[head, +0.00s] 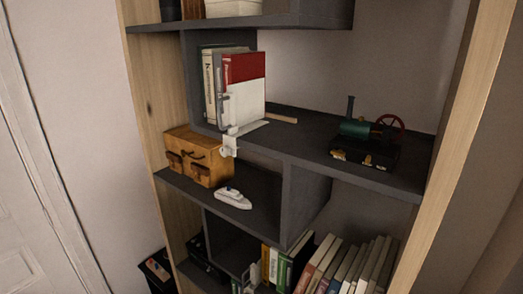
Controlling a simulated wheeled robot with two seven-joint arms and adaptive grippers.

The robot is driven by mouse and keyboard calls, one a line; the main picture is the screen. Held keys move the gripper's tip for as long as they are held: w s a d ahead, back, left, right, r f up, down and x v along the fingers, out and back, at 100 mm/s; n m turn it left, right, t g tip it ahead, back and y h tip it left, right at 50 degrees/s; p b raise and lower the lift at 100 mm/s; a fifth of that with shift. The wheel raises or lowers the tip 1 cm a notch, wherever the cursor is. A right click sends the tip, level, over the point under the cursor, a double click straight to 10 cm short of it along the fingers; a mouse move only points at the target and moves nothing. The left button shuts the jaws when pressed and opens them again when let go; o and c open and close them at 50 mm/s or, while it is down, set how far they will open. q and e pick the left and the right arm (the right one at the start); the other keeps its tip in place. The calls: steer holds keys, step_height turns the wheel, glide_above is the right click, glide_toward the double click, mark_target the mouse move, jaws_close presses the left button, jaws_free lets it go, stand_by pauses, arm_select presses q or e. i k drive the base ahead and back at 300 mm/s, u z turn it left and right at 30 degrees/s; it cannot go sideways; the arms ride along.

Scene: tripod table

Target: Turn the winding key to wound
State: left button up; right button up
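No winding key can be made out for certain. A small white and grey fitting (229,147) is at the front edge of the middle shelf, below the upright books; I cannot tell if it is a key. A small white toy boat (233,198) with a dark top detail lies on the lower shelf, and no key shows on it at this size. A dark green model steam engine (363,130) with a red wheel (389,127) stands on a black base on the right of the middle shelf. Neither gripper is in view.
Upright books (243,84) stand on the middle shelf, and several more (345,268) on the bottom shelf. Dark shelf panels and a pale wooden side post (462,150) bound the space.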

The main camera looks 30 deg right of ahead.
mark_target(340, 153)
steer(key=u, duration=0.35)
steer(key=i, duration=1.75)
steer(key=z, duration=3.85)
